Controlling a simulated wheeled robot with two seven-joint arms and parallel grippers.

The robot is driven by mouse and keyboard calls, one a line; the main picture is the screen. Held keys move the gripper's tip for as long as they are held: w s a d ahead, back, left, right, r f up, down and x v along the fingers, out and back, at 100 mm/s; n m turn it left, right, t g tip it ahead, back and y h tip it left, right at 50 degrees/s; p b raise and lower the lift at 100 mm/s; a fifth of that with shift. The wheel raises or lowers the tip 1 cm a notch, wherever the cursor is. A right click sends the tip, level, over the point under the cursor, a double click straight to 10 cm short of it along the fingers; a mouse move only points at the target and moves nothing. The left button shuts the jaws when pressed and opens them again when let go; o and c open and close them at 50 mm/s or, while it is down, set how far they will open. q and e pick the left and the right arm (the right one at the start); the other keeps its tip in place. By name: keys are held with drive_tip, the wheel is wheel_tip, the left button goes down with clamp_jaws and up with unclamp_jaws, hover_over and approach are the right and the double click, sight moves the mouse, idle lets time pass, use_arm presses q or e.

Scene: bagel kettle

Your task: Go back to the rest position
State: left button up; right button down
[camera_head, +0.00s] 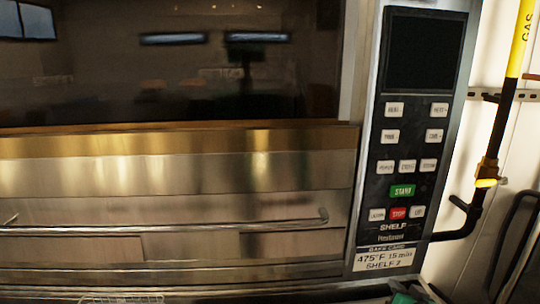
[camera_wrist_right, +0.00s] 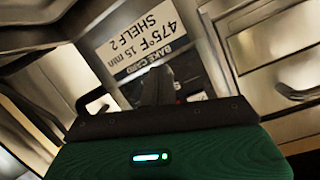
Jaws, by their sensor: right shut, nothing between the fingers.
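My right gripper (camera_head: 418,292) shows only in part at the bottom edge of the head view, below the oven's control panel (camera_head: 398,150). In the right wrist view its dark fingers (camera_wrist_right: 157,86) are together and empty, above the green gripper body. The bake card (camera_wrist_right: 145,40), reading 475°F, 15 min, shelf 2, lies beyond the fingers in that view. Any contact between the fingers and the panel cannot be told. My left gripper is out of view.
A large steel oven (camera_head: 180,180) with a dark glass window and a long handle bar (camera_head: 180,227) fills the view. A yellow and black gas pipe (camera_head: 510,70) runs down the wall at right. A wire rack edge (camera_head: 120,299) shows at bottom left.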

drive_tip(key=s+a+f+n+g, duration=0.1)
drive_tip(key=s+a+f+g, duration=0.1)
drive_tip(key=s+f, duration=0.2)
drive_tip(key=s+a+f+n+g, duration=0.1)
drive_tip(key=s+f, duration=0.3)
drive_tip(key=s, duration=0.4)
drive_tip(key=s+a+f+n+g, duration=0.1)
drive_tip(key=s+a+f+g, duration=0.2)
drive_tip(key=s+a+f, duration=0.1)
drive_tip(key=shift+s+a+n+g, duration=0.1)
drive_tip(key=shift+s+n+g, duration=0.2)
drive_tip(key=shift+s, duration=0.6)
drive_tip(key=s+a+f+n+g, duration=0.25)
drive_tip(key=s+g, duration=0.25)
drive_tip(key=s, duration=1.3)
wheel_tip(320, 180, down, 30)
drive_tip(key=g, duration=0.1)
drive_tip(key=s+d+f+g, duration=0.1)
drive_tip(key=s+d+f, duration=0.1)
drive_tip(key=s+f, duration=1.7)
wheel_tip(320, 180, down, 2)
drive_tip(key=shift+d+f+g+h, duration=0.1)
drive_tip(key=shift+d+g+h, duration=0.2)
drive_tip(key=shift+d, duration=0.1)
